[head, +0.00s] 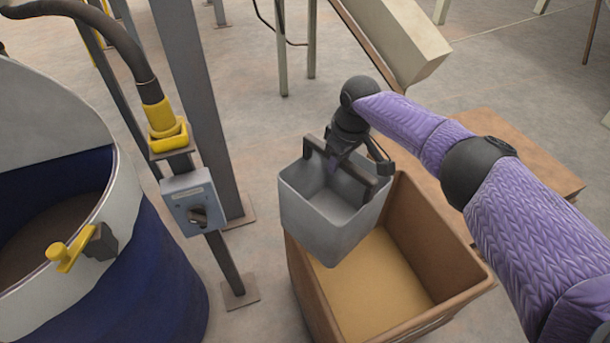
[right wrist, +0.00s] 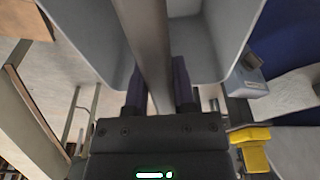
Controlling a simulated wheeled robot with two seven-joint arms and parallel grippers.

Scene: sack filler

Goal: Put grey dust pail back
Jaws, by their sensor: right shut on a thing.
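The grey dust pail (head: 325,220) is a square, open-topped pail with a dark bar handle across its top. My right gripper (head: 338,165) is shut on the bar handle and holds the pail, slightly tilted, over the left back part of an open brown box. The pail looks empty where its inside shows. In the right wrist view the pail (right wrist: 230,30) fills the top, and its handle (right wrist: 146,50) runs between the fingers of the gripper (right wrist: 160,88). My left gripper is not in view.
The brown box (head: 440,235) has a tan bottom. A blue drum (head: 160,270) with a white rim and yellow latch stands at left. A grey post with a switch box (head: 190,203) stands between them. A wooden pallet (head: 520,150) lies behind the box. Open floor shows behind the pail.

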